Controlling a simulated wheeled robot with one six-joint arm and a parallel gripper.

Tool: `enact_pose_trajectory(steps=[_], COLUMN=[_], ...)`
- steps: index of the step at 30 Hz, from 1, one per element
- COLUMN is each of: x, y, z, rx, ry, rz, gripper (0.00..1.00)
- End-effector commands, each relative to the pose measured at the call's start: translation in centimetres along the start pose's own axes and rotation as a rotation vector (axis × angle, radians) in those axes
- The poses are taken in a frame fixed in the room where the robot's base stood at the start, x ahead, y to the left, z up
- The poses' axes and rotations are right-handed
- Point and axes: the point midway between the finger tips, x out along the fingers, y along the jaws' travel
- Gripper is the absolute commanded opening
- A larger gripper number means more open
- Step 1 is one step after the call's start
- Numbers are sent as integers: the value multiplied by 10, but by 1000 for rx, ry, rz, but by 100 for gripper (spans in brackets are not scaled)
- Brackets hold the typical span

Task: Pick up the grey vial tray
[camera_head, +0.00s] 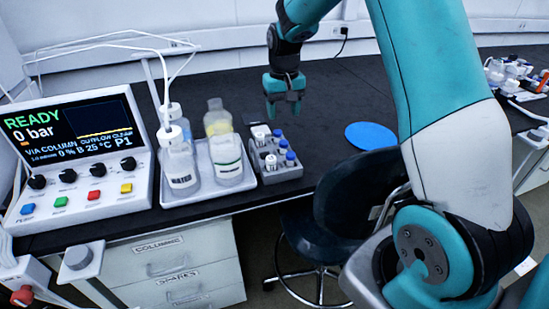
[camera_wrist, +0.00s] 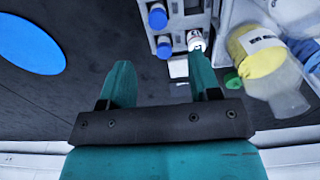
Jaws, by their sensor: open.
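The grey vial tray (camera_head: 268,173) stands on the black bench, right of the white bottle tray. It holds several small white vials, some with blue caps. In the wrist view the grey vial tray (camera_wrist: 178,22) shows at the top, partly cut off by the frame edge. My gripper (camera_head: 283,106) is open and empty, above the bench and behind the tray in the head view. In the wrist view, my gripper (camera_wrist: 160,75) has its two teal fingers spread, with the right fingertip close to a white vial in the picture; I cannot tell if they touch.
A white tray (camera_head: 172,199) with bottles stands close left of the vial tray. A control unit (camera_head: 75,155) with a screen stands further left. A blue disc (camera_head: 370,136) lies to the right. A dark stool (camera_head: 345,205) stands at the bench's front. The bench behind is clear.

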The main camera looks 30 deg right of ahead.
Motion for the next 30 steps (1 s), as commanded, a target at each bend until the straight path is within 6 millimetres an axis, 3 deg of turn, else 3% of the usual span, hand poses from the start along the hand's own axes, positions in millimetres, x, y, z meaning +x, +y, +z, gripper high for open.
enact_pose_trajectory(steps=[3,7,14,22,30], x=[28,50,66,105,113], y=[0,0,0,3,3], z=[1,1,1,3,3], rx=[-1,-2,-2,-2,-2], ry=[-4,-3,0,-1,2], rz=[0,0,-1,-1,-1], gripper=[57,57,57,57,57])
